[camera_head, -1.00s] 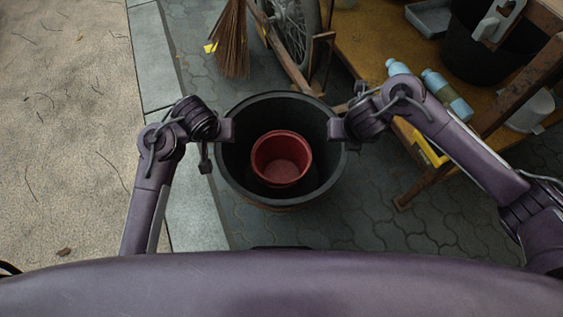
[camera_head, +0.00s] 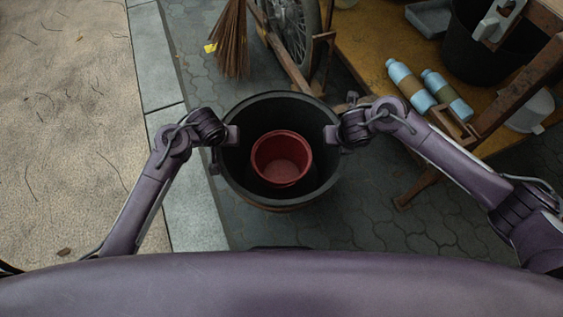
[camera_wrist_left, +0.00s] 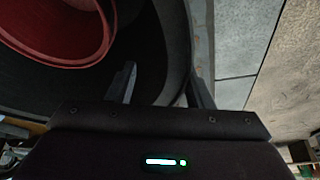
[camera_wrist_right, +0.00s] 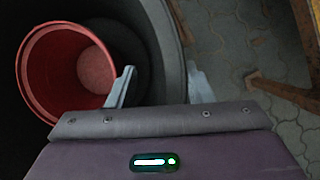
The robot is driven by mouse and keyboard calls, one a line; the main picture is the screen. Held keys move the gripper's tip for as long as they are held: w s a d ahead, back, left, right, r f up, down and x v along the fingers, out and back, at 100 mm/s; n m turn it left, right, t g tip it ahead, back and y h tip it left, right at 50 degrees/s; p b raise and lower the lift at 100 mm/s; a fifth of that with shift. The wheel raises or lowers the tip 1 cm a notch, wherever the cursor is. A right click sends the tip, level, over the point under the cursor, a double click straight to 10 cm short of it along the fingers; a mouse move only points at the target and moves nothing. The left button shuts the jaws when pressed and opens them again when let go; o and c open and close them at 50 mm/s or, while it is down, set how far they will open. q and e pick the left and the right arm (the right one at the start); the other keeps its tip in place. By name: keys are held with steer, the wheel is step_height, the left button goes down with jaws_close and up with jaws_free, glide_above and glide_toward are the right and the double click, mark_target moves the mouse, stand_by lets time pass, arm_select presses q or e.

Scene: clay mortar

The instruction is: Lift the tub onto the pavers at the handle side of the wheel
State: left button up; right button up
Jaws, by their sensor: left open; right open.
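A large black tub (camera_head: 232,170) stands upright on grey interlocking pavers (camera_head: 375,215) in the middle of the head view. A red bucket (camera_head: 283,145) sits inside it. My left gripper (camera_head: 232,135) is open at the tub's left rim. In the left wrist view (camera_wrist_left: 163,88) its fingers lie either side of the rim wall. My right gripper (camera_head: 333,135) is open at the right rim, and in the right wrist view (camera_wrist_right: 160,88) its fingers also straddle the wall. I cannot tell whether the fingers touch it. A spoked wheel (camera_head: 292,30) on a wooden frame stands beyond the tub.
A straw broom (camera_head: 231,45) hangs left of the wheel. A yellowish wooden bench (camera_head: 365,45) at right holds two blue bottles (camera_head: 405,82), a dark bucket (camera_head: 475,50) and a grey tray (camera_head: 428,18). A stone kerb (camera_head: 190,185) and sandy ground (camera_head: 65,120) lie at left.

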arm_select(q)
steer(key=shift+w+f, duration=0.1)
steer(key=shift+f, duration=0.1)
arm_select(e)
steer(key=shift+w+f, duration=0.1)
steer(key=shift+f, duration=0.1)
arm_select(q)
jaws_close()
arm_select(e)
jaws_close()
arm_select(q)
steer(key=shift+r, duration=0.1)
arm_select(e)
steer(key=shift+r, duration=0.1)
